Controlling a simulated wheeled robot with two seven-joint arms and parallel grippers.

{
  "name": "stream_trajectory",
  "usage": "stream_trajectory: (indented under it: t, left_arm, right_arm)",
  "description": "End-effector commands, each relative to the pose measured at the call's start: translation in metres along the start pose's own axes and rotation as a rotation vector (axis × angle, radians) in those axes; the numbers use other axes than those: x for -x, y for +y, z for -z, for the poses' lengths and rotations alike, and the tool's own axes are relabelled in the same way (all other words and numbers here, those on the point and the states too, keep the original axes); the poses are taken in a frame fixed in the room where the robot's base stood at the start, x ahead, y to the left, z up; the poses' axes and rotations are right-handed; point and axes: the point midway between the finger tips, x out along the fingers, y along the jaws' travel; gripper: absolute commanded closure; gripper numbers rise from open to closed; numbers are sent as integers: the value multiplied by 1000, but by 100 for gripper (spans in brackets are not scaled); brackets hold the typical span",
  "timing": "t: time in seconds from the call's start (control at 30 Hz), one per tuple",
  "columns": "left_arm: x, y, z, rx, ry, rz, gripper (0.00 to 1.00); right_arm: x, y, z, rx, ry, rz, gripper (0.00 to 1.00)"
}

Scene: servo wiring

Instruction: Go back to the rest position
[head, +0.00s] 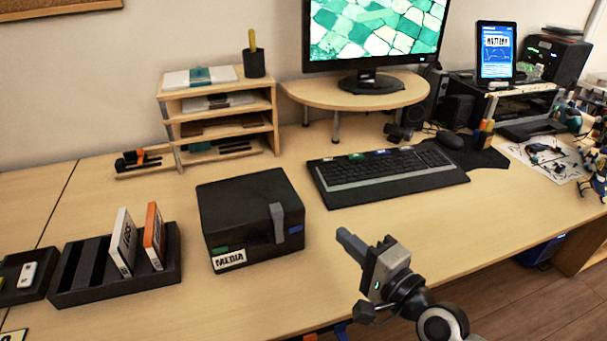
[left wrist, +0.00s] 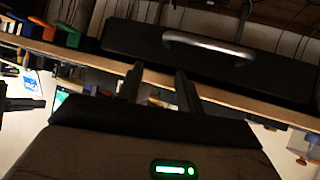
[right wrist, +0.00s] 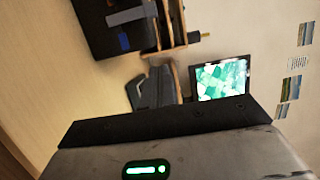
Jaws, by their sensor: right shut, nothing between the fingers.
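My right gripper (head: 350,243) hangs over the front part of the desk, right of the black MEDIA box (head: 249,222) and in front of the keyboard (head: 387,176). Its fingers are shut together with nothing between them. In the right wrist view only its housing shows clearly, with a green light. My left gripper is outside the head view. In the left wrist view my left gripper (left wrist: 158,82) has two dark fingers standing apart, with nothing seen between them. A dark case with a silver handle (left wrist: 210,45) shows beyond them.
A black rack (head: 110,285) with two upright cases stands at the front left. A wooden shelf (head: 216,112) and a monitor (head: 375,35) on its stand are at the back. The desk front edge lies below my right gripper. Bare desk lies between box and keyboard.

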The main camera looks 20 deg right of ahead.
Motion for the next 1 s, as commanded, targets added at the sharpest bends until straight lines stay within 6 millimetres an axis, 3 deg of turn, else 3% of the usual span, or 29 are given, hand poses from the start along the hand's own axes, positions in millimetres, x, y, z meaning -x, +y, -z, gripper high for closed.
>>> stream_trajectory:
  t: [0.17, 0.4, 0.5, 0.7, 1.0]
  left_arm:
    - [0, 0, -1, -1, -2, 0, 64]
    - [0, -1, -4, -3, -8, 0, 64]
    - [-1, -1, -5, -3, -10, 0, 64]
    - [-1, -1, -5, -3, -10, 0, 64]
    - [-1, -1, -5, -3, -10, 0, 64]
  right_arm:
    - [9, 23, -17, 166, -23, -69, 100]
    - [61, 106, -73, 901, -203, -347, 100]
    - [82, 129, -85, 1144, -293, -433, 100]
    - [102, 148, -94, 1387, -397, -512, 100]
    - [102, 148, -94, 1387, -397, -512, 100]
